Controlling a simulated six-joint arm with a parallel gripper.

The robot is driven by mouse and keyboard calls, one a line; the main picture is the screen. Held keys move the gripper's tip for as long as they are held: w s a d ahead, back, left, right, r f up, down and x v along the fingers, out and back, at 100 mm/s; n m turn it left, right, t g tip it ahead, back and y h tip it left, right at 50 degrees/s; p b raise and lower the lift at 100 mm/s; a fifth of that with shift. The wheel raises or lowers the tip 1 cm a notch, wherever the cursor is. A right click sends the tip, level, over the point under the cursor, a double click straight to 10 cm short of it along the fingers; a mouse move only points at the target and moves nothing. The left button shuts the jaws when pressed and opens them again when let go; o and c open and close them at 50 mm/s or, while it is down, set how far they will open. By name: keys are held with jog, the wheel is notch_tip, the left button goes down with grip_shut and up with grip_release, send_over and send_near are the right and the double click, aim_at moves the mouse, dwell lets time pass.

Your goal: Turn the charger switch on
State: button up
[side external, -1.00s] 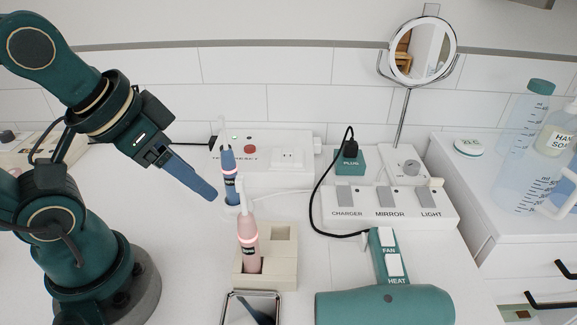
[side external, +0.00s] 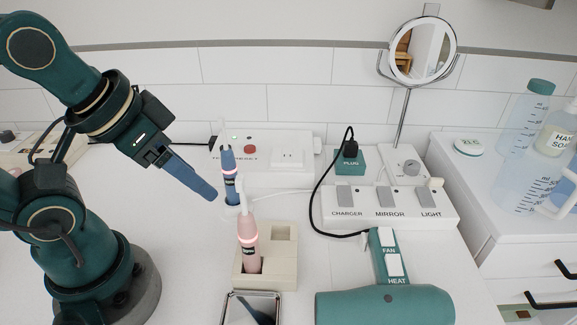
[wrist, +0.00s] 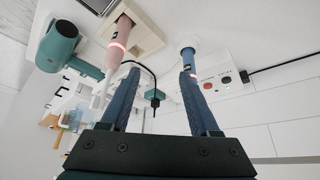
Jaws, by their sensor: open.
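The charger switch (side external: 345,194) is a grey rocker above the word CHARGER, at the left end of a white switch panel (side external: 365,222). Grey MIRROR (side external: 386,196) and LIGHT (side external: 424,196) switches sit to its right. Whether the charger rocker is on or off is too small to tell. My gripper (side external: 215,197) has blue fingers and is left of the panel, well apart from it, beside the blue toothbrush. In the wrist view my gripper (wrist: 160,95) shows two spread fingers with nothing between them.
A blue toothbrush (side external: 229,175) and a pink toothbrush (side external: 248,240) in a beige holder (side external: 285,265) stand between my gripper and the panel. A black cable (side external: 316,200) runs past the panel's left end from the green plug (side external: 349,163). A green hair dryer (side external: 385,305) lies in front.

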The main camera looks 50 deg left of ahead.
jog(key=shift+s, duration=0.1)
jog(key=c, duration=0.9)
jog(key=w+r+m, duration=0.1)
jog(key=w+r, duration=0.1)
jog(key=w+r+m, duration=0.1)
jog(key=r, duration=0.2)
jog(key=w+d+r+m, duration=0.1)
jog(key=w+r+m, duration=0.1)
jog(key=shift+w+d+r+h, duration=0.1)
jog(key=shift+w+r+h, duration=0.15)
jog(key=shift+w+h, duration=0.05)
grip_shut()
jog(key=w+d+r+m, duration=0.2)
jog(key=w+r+m, duration=0.1)
jog(key=w, duration=0.4)
jog(key=w+d+f+m+g+h, duration=0.1)
jog(key=w+d+f+m+g, duration=0.1)
jog(key=w+f, duration=0.5)
jog(key=w, duration=0.3)
jog(key=shift+w+f+g, duration=0.15)
jog(key=shift+f+g, duration=0.25)
jog(key=shift+d, duration=0.1)
